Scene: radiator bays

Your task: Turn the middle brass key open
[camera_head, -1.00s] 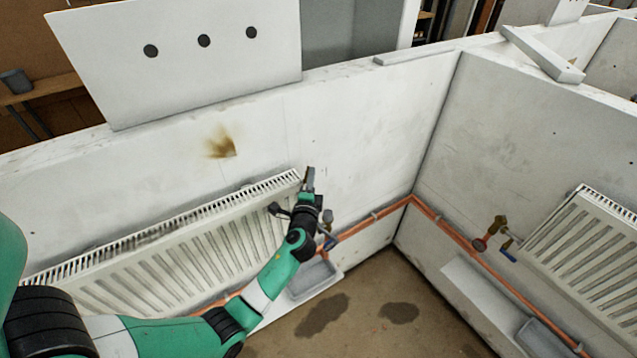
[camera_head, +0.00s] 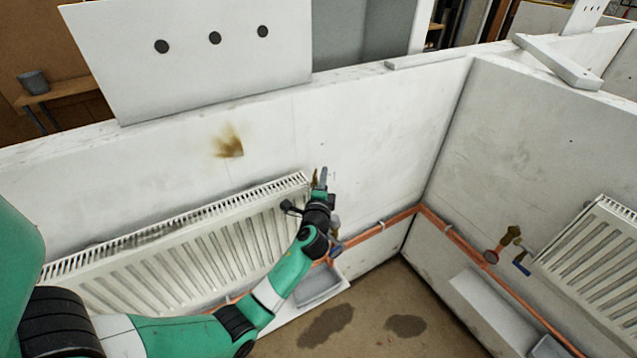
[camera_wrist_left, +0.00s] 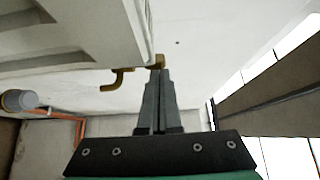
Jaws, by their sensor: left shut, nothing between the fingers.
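A brass key (camera_wrist_left: 118,78) with a hooked handle shows in the left wrist view, beside the end of the white radiator (camera_wrist_left: 75,35). Its brass head (camera_wrist_left: 158,60) is at the tips of my left gripper (camera_wrist_left: 158,72). Whether they touch I cannot tell. In the head view a sliver of brass (camera_head: 315,178) shows at the radiator's upper right corner, just left of my left gripper (camera_head: 323,172). The fingers are shut and empty. I cannot tell whether this key is the middle one. My right gripper is not in view.
A panel with three dark holes (camera_head: 215,38) stands on the bay wall. Copper pipe (camera_head: 375,229) runs low along the walls to a second radiator (camera_head: 600,255) with a brass fitting (camera_head: 510,236) at right. A grey tray (camera_head: 318,288) lies below my gripper. The wall right of it is clear.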

